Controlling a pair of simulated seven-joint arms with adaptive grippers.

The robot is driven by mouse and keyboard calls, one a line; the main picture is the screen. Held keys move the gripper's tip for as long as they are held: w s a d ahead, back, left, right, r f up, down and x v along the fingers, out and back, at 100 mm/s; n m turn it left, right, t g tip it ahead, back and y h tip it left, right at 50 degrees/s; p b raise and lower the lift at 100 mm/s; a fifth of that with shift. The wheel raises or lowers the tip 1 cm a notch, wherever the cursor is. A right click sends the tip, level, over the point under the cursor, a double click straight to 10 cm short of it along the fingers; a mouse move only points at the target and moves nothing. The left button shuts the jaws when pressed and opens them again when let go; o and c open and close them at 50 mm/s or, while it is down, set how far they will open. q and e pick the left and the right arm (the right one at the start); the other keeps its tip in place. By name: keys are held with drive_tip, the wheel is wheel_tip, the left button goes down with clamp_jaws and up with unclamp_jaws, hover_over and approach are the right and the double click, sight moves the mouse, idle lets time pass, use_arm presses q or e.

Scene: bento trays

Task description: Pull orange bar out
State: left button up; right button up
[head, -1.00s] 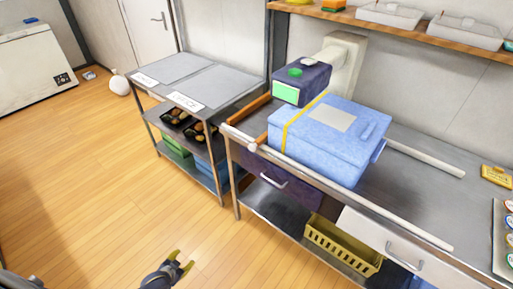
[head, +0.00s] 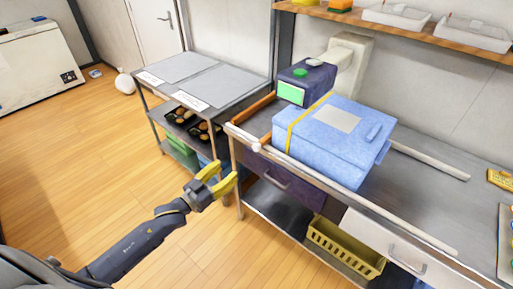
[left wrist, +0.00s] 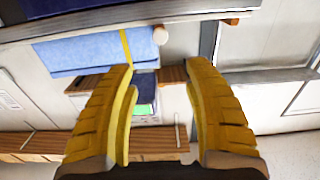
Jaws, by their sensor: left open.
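An orange-brown bar (head: 258,107) lies along the left end of the steel counter, running from front to back, left of the blue box (head: 325,145). The box hides part of this area. In the left wrist view, an orange-brown piece (left wrist: 173,74) shows between my fingers, farther off, and a small orange end (left wrist: 232,21) sticks out at the counter edge. My left gripper (head: 218,178) is open and empty, in front of the counter's left corner, apart from the bar. Its two yellow fingers (left wrist: 160,78) are spread wide in the left wrist view. My right gripper is not in view.
A pale rail (head: 345,198) runs along the counter's front edge. A dark machine with a green screen (head: 291,93) stands behind the blue box. A grey-topped rack (head: 225,87) stands left of the counter. A yellow basket (head: 345,247) sits below. The floor at left is open.

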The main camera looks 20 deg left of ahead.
sight(255, 148)
use_arm(q)
drive_tip(key=x, duration=1.6)
drive_tip(key=shift+w, duration=0.25)
drive_tip(key=shift+o, duration=0.2)
clamp_jaws()
